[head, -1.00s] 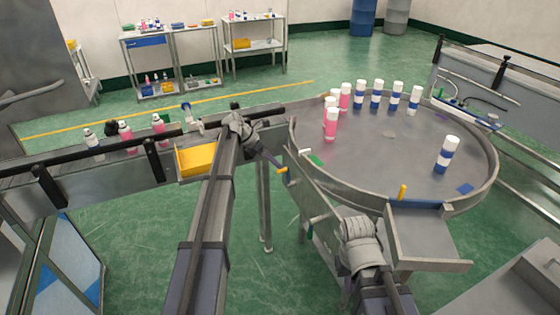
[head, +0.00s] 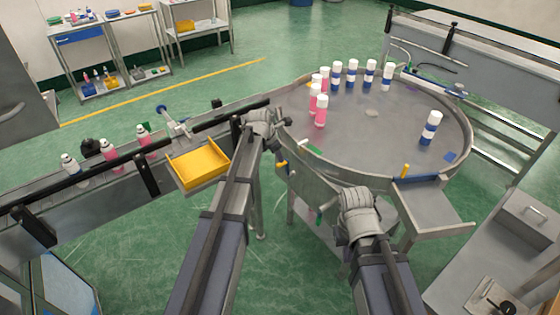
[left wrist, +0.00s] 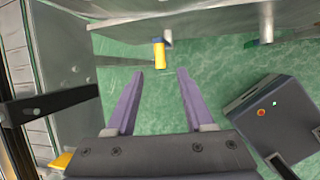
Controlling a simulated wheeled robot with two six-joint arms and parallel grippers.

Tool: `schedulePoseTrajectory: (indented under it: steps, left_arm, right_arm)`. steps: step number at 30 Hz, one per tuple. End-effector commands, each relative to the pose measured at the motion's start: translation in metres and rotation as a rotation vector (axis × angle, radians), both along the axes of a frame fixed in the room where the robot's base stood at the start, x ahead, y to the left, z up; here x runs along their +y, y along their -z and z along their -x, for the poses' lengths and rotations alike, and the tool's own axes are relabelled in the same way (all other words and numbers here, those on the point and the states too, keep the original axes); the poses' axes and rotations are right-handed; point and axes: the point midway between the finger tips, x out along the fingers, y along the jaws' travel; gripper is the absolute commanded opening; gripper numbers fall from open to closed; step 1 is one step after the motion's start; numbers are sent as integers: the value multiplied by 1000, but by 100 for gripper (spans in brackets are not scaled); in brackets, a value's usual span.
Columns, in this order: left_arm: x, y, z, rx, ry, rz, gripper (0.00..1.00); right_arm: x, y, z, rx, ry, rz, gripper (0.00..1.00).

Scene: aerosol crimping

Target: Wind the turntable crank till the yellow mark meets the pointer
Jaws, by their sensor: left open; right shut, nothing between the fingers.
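The round grey turntable (head: 365,150) stands at the right in the head view, carrying several pink and blue-and-white bottles. A yellow upright peg (head: 405,171), perhaps the pointer, stands at its near rim. A small yellow patch (head: 309,85), perhaps the mark, shows at the far left, partly hidden by bottles. A yellow handle (head: 281,164), apparently the crank's, is below the left rim; it also shows in the left wrist view (left wrist: 160,55). My left gripper (left wrist: 160,72) is open and empty, its fingertips just short of the handle. My right gripper (head: 346,194) is shut and empty, fingers mostly hidden.
A conveyor (head: 110,182) with several bottles runs at the left. A yellow tray (head: 200,166) sits at its near side, close to my left arm. A metal chute (head: 440,208) juts from the turntable's near right. A grey box (left wrist: 268,112) with a red button stands right in the left wrist view.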

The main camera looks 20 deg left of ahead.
Motion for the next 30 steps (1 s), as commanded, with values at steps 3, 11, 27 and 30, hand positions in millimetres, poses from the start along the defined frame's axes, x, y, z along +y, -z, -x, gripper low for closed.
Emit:
schedulePoseTrajectory:
  steps: [3, 11, 27, 30]
  left_arm:
    - [-1, 8, -3, 1, 0, 1, 53]
    - [-3, 36, -15, 1, 2, 1, 53]
    - [-8, 70, -31, 1, 2, 1, 53]
    - [-8, 69, -31, 1, 1, 1, 53]
  right_arm:
    - [0, 8, 0, 0, 0, 0, 0]
    - [0, 36, 0, 0, 0, 0, 0]
    - [0, 70, 0, 0, 0, 0, 0]
    - [0, 69, 0, 0, 0, 0, 0]
